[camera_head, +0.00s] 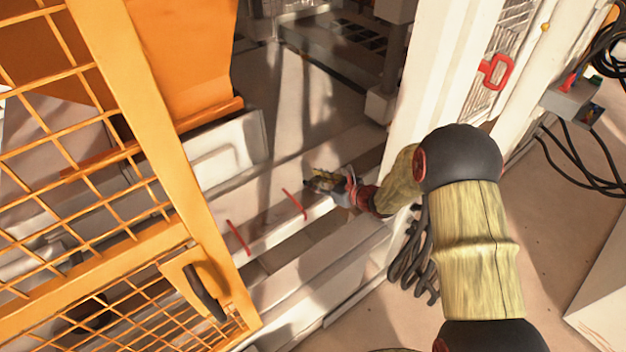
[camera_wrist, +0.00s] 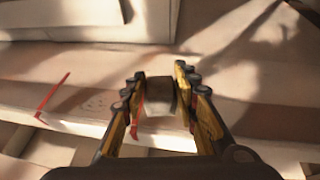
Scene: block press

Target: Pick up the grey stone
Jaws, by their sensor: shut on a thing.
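The grey stone (camera_wrist: 160,92) is a small grey block between the fingers of my gripper (camera_wrist: 160,90) in the wrist view. The fingers are yellow and black and are shut on its two sides. In the head view my gripper (camera_head: 322,182) is at the end of my arm, over the pale ledge with red marks. The stone is too small or hidden to make out in the head view. Whether it touches the ledge or is held above it, I cannot tell.
The pale ledge (camera_head: 268,222) carries red lines, one also in the wrist view (camera_wrist: 52,95). An orange mesh gate (camera_head: 165,130) stands open at the left. A white post (camera_head: 430,75) stands close to my arm. Black cables (camera_head: 412,262) hang beside the ledge.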

